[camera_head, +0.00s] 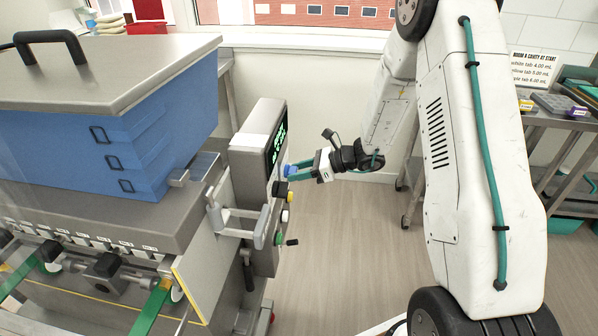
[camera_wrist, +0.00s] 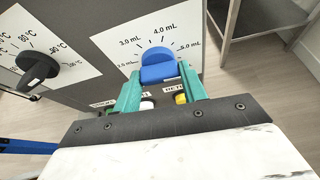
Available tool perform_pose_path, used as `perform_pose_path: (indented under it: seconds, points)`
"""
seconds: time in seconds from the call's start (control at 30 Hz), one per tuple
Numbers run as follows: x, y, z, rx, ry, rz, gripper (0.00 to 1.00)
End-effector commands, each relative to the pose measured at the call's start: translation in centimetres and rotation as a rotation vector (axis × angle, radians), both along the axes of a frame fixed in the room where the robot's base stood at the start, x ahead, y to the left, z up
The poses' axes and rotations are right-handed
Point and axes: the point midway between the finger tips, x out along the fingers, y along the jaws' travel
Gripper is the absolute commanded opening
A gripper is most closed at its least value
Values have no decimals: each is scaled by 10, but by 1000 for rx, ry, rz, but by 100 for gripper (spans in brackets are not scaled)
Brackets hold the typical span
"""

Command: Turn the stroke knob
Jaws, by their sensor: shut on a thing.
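The stroke knob (camera_wrist: 158,66) is blue and sits on a white dial marked in mL, with 3.0, 4.0 and 5.0 mL labels in the wrist view. My gripper (camera_wrist: 160,82) has teal fingers, one on each side of the knob, and is shut on it. In the head view the blue knob (camera_head: 290,170) shows on the side of the control box, with my gripper (camera_head: 297,175) reaching it from the right. The fingers hide the knob's sides, and its exact setting is hard to read.
A black temperature knob (camera_wrist: 38,70) is beside the stroke dial. White and yellow buttons (camera_wrist: 180,99) lie just below, near my fingers. The control box (camera_head: 262,190) has a screen, several buttons and a handle.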

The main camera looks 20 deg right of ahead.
Motion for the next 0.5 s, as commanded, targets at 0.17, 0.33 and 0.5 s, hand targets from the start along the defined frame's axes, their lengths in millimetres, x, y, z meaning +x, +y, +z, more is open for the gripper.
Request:
perform_pose_path:
  seconds: [0.17,0.33,0.5]
  points:
    - [1,-1,-1,84,145,0,19]
    - [1,-1,-1,163,283,0,19]
    - [2,-1,-2,234,406,0,19]
